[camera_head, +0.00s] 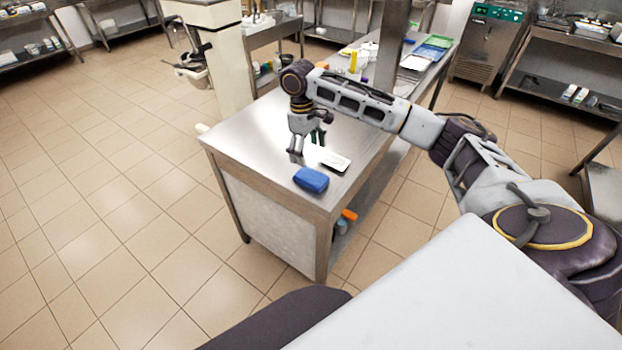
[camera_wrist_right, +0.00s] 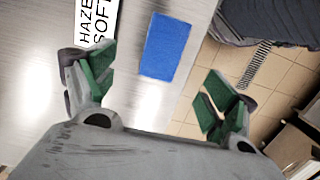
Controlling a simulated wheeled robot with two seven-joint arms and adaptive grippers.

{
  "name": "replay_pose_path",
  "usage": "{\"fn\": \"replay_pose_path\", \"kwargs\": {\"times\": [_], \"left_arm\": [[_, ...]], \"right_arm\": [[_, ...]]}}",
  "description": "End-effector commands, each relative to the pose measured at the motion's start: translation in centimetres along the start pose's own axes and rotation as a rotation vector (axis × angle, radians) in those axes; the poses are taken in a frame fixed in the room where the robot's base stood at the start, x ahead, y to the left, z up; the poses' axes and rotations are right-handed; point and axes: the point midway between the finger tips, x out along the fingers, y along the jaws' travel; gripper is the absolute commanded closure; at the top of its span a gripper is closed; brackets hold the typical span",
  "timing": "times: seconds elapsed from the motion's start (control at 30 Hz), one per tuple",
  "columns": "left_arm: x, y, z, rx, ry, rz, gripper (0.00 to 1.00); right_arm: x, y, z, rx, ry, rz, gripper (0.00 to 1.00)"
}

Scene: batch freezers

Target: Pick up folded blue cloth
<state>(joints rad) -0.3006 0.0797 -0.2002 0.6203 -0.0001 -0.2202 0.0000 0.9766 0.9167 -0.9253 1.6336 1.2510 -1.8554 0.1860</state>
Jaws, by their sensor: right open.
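The folded blue cloth (camera_head: 311,179) lies on the steel table (camera_head: 252,142) close to its near edge. In the right wrist view the cloth (camera_wrist_right: 169,47) shows as a flat blue rectangle beyond and between the fingers. My right gripper (camera_head: 306,148) is above the table, a little behind the cloth in the head view. Its green-padded fingers (camera_wrist_right: 158,100) are spread apart with nothing between them. The gripper does not touch the cloth. My left gripper is not in view.
A white label card (camera_head: 334,160) with black lettering lies beside the cloth; it reads partly "HAZE SOFT" in the wrist view (camera_wrist_right: 96,22). Bottles and trays (camera_head: 416,62) stand farther back on the table. An orange item (camera_head: 349,214) is on the lower shelf. Tiled floor is clear at left.

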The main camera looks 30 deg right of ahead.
Motion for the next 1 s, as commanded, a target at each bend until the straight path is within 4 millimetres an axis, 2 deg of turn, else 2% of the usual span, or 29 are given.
{"fn": "replay_pose_path", "kwargs": {"times": [0.2, 0.4, 0.83, 1.0], "left_arm": [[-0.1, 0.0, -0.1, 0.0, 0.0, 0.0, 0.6], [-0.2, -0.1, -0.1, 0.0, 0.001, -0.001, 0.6], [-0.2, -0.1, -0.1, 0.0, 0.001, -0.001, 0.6], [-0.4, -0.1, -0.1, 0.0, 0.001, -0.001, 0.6]], "right_arm": [[2.9, -0.1, 0.0, -0.001, -0.002, -0.001, 0.14], [4.6, 0.0, 0.0, 0.0, -0.001, 0.0, 0.14], [5.0, -0.1, 0.0, 0.0, 0.0, 0.0, 0.14], [5.8, -0.2, 0.1, 0.0, -0.002, 0.0, 0.14]]}}
